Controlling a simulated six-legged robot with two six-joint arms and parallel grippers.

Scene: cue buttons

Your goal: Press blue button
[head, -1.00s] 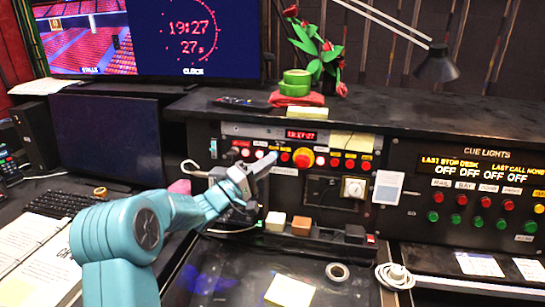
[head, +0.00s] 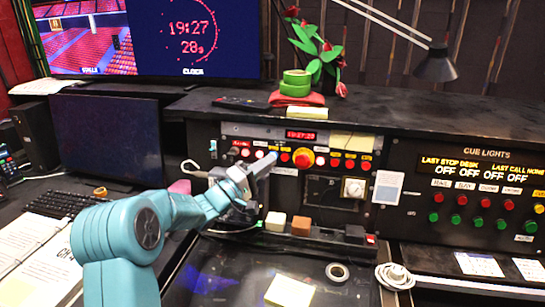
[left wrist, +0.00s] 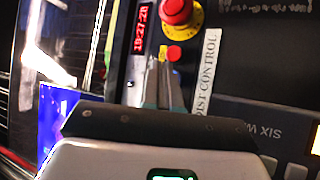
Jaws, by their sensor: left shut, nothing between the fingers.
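My left gripper (head: 268,160) is shut and empty, its fingertips at the upper button row of the desk panel, left of the big red mushroom button (head: 303,157). In the left wrist view the closed fingers (left wrist: 163,75) point at the panel beside a small red button (left wrist: 174,53), below the mushroom button (left wrist: 176,12). I cannot make out a blue button clearly; the fingertips cover part of the row, and I cannot tell whether they touch the panel. My right gripper is not in view.
Small red buttons (head: 350,163) continue right of the mushroom button. A cue lights panel (head: 480,190) stands at the right. White and brown blocks (head: 300,225) sit on the ledge below. Green tape (head: 296,83) and a flower lie on the shelf above.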

